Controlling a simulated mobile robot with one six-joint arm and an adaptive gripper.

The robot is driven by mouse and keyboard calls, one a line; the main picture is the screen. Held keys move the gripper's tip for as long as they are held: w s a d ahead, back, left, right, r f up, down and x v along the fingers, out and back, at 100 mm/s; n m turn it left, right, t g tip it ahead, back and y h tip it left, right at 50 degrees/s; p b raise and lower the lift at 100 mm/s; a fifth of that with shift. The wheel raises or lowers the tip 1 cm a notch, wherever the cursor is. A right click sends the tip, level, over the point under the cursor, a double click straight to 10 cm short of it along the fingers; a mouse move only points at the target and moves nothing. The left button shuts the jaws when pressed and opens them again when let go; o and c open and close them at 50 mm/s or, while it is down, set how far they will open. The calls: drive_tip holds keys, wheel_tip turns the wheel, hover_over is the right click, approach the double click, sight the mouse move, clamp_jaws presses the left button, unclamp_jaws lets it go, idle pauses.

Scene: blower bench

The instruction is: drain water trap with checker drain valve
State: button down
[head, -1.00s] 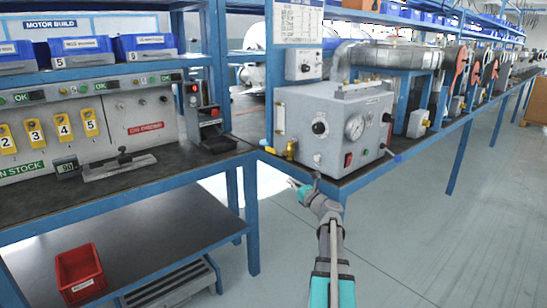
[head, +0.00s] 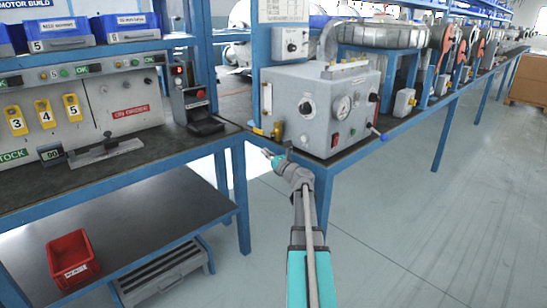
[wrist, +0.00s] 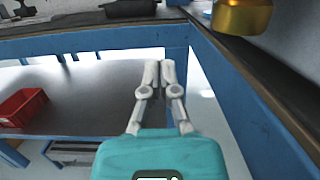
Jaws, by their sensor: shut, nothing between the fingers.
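The checker is a grey box (head: 345,85) with a round gauge, knobs and a red switch, on the bench right of the gap. A small brass fitting (head: 277,131) sits low at its left side, with a yellow part (head: 258,131) beside it. I cannot tell which of these is the drain valve. In the wrist view a brass cylinder (wrist: 242,16) shows at the top right, cut off by the frame. My gripper (head: 266,153) is below and slightly left of the brass fitting, apart from it. In the wrist view my gripper (wrist: 160,66) is shut and empty.
The left bench (head: 130,175) has a blue frame and a lower shelf with a red bin (head: 72,258). A black-topped device (head: 195,110) stands at its right end. The checker's bench edge (head: 350,160) is close to my arm. The floor at right is clear.

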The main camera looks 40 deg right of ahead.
sight(261, 134)
drive_tip(key=shift+w+r+p, duration=0.5)
drive_tip(key=shift+r+p, duration=0.2)
drive_tip(key=shift+r, duration=0.05)
drive_tip(key=shift+w+r+p, duration=0.45)
drive_tip(key=shift+r+p, duration=0.3)
drive_tip(key=shift+r, duration=0.05)
drive_tip(key=shift+w+r+p, duration=0.5)
drive_tip(key=shift+r+p, duration=0.2)
drive_tip(key=shift+r, duration=0.05)
drive_tip(key=shift+w+r+p, duration=0.15)
drive_tip(key=shift+r+p, duration=0.4)
drive_tip(key=shift+p, duration=0.1)
drive_tip(key=shift+f, duration=0.15)
drive_tip(key=s+f+b, duration=0.6)
drive_tip(key=s, duration=0.3)
drive_tip(key=shift+s+f+b, duration=0.15)
drive_tip(key=shift+s+b, duration=0.2)
drive_tip(key=shift+b, duration=0.05)
